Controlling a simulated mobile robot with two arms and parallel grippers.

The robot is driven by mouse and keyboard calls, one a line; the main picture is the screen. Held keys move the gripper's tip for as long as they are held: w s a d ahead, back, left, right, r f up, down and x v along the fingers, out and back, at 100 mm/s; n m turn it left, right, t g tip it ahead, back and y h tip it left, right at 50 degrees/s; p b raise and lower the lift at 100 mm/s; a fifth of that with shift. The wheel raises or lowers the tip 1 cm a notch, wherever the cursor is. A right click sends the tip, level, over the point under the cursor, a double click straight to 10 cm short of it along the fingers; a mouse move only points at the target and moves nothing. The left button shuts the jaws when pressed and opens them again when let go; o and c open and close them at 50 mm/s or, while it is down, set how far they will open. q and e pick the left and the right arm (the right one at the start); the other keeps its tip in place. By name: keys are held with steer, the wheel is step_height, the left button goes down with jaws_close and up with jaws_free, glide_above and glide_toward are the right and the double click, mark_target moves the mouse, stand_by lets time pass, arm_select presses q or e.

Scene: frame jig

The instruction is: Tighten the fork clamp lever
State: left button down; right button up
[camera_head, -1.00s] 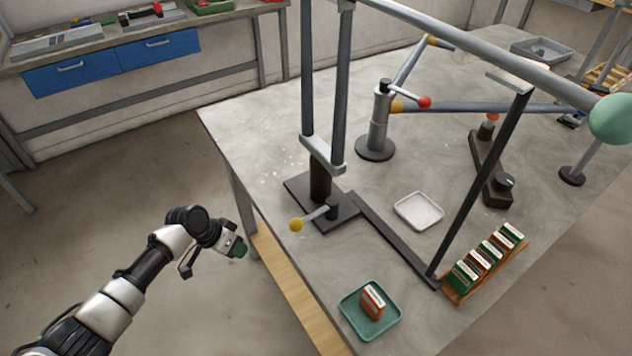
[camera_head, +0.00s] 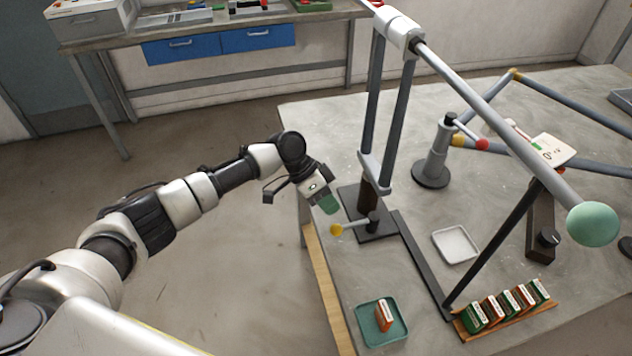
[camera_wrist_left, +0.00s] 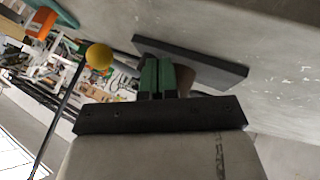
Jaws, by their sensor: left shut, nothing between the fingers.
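The fork clamp lever is a short grey bar with a yellow ball knob (camera_head: 336,229). It sticks out to the left from the foot of the upright fork (camera_head: 375,170), over the dark base plate (camera_head: 376,236) near the table's left edge. My left gripper (camera_head: 328,204) is shut and empty, with green fingertips just above the knob in the head view, apart from it. In the left wrist view the shut green fingertips (camera_wrist_left: 157,76) point toward the dark plate (camera_wrist_left: 190,60), and the yellow knob (camera_wrist_left: 99,56) is left of them. My right gripper is in neither view.
A long grey tube with a pale green ball end (camera_head: 595,224) runs above the table from the fork top. A green tray (camera_head: 364,316) with a small box, a white tray (camera_head: 456,244) and a rack of boxes (camera_head: 508,326) are on the table. A clamp stand (camera_head: 433,160) stands behind.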

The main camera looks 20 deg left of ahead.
arm_select(q)
steer(key=shift+s+d+r+p, duration=0.15)
steer(key=shift+s+d+p, duration=0.35)
steer(key=shift+s+d, duration=0.15)
steer(key=shift+s+d+r+p, duration=0.15)
steer(key=shift+s+d+p, duration=0.35)
steer(key=shift+s, duration=0.1)
steer(key=shift+s+d, duration=0.25)
